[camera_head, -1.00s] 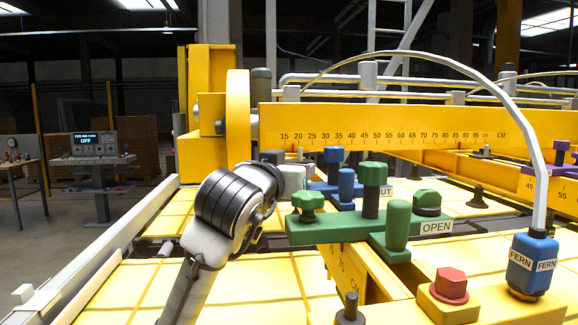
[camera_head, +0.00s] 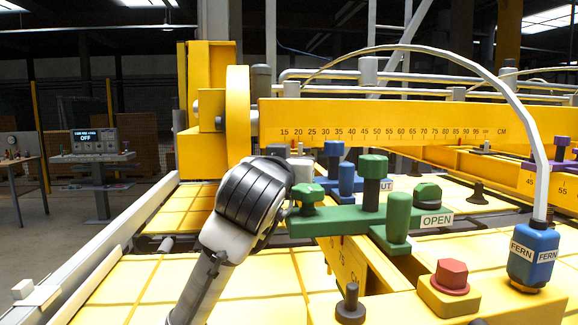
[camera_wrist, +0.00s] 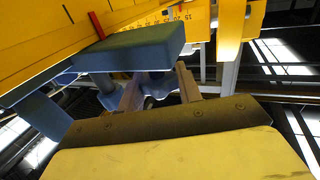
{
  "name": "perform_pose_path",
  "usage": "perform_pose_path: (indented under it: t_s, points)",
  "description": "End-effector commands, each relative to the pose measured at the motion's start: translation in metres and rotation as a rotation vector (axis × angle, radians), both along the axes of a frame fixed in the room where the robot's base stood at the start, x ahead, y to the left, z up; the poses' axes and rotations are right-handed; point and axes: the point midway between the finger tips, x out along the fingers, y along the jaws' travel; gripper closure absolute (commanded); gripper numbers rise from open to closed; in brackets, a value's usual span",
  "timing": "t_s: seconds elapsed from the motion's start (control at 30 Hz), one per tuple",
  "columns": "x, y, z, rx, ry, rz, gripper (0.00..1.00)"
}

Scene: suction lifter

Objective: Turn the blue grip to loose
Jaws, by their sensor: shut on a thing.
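The blue clamp assembly (camera_head: 346,178) stands on the yellow beam behind the green one, with upright blue posts. A white label (camera_head: 388,184) beside it is partly covered and reads "UT". In the wrist view a broad blue bar (camera_wrist: 140,50) lies close to my fingers. My gripper (camera_wrist: 160,85) is shut on a bluish knob-like part, the blue grip (camera_wrist: 157,79), just beyond the bar; the exact contact is dim. In the head view my dark wrist hides the fingers and the left end of the blue assembly.
The green clamp (camera_head: 340,219) with its "OPEN" label stands in front, close to the right of my wrist. A red hex knob (camera_head: 451,276) and a blue "FERN" block (camera_head: 534,257) with a white hose are nearer right. A yellow scale beam (camera_head: 400,122) runs behind.

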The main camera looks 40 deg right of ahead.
Motion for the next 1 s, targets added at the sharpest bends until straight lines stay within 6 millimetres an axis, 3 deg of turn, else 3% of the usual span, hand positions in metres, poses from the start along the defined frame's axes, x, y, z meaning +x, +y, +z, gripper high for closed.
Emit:
perform_pose_path:
  t_s: [0.2,0.23,0.4,0.83,1.0]
  points:
    - [0.0,0.0,0.0,-0.001,-0.001,0.0,0.88]
    - [0.0,0.0,0.0,-0.001,-0.001,-0.001,0.64]
    - [0.0,0.0,0.0,-0.001,-0.001,-0.001,0.44]
    - [0.0,0.0,0.001,0.0,0.0,-0.001,0.44]
    - [0.0,0.0,0.017,-0.001,-0.002,0.0,0.44]
